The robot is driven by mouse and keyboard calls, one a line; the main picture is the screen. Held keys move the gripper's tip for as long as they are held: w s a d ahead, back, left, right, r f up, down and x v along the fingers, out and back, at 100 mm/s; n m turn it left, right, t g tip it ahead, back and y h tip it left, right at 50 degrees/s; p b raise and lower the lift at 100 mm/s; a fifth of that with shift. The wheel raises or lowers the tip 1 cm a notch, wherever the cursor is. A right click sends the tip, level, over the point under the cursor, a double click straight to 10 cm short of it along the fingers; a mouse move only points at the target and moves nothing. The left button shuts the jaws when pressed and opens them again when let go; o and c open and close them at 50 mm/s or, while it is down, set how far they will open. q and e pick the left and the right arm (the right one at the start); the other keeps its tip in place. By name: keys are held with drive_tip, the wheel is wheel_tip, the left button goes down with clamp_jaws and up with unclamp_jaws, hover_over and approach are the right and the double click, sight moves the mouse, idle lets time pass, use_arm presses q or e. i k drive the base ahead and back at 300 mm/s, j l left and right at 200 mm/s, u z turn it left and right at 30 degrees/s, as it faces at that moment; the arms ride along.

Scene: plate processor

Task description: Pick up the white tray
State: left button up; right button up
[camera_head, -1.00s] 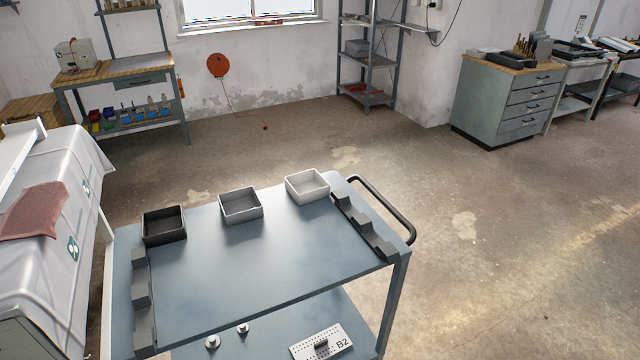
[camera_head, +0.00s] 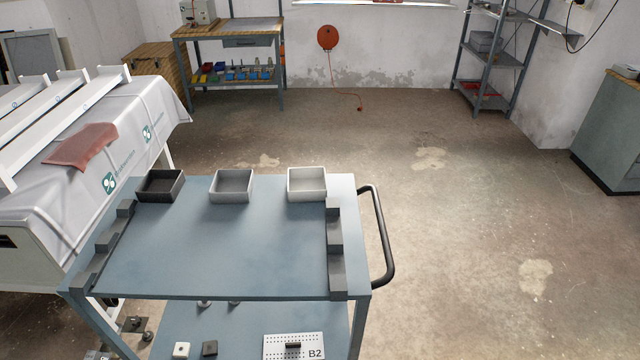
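The white tray (camera_head: 307,196) is a small open square box. It sits upright at the far right of the blue-grey cart top (camera_head: 225,265), the rightmost of three similar trays in a row. A grey tray (camera_head: 231,197) stands left of it with a gap, and a black tray (camera_head: 160,197) stands at the far left. The inside of the white tray looks empty. Neither of my grippers shows in this view.
Stepped dark grey holders (camera_head: 335,250) and (camera_head: 108,240) line the cart's right and left sides. A black handle (camera_head: 385,240) sticks out at right. A lower shelf bears a plate marked B2 (camera_head: 294,347). A cloth-covered table (camera_head: 75,180) stands left; floor at right is clear.

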sight(303, 184)
drive_tip(key=l+u, duration=0.2)
drive_tip(key=l, duration=0.55)
drive_tip(key=l+u, duration=0.2)
drive_tip(key=l, duration=0.55)
drive_tip(key=k+l+u, duration=0.1)
drive_tip(key=l+u, duration=0.15)
drive_tip(key=l, duration=0.45)
drive_tip(key=i+l+u, duration=0.2)
drive_tip(key=l, duration=0.75)
drive_tip(key=i+l+u, duration=0.25)
drive_tip(key=l, duration=0.75)
drive_tip(key=l+u, duration=0.2)
drive_tip(key=l, duration=0.75)
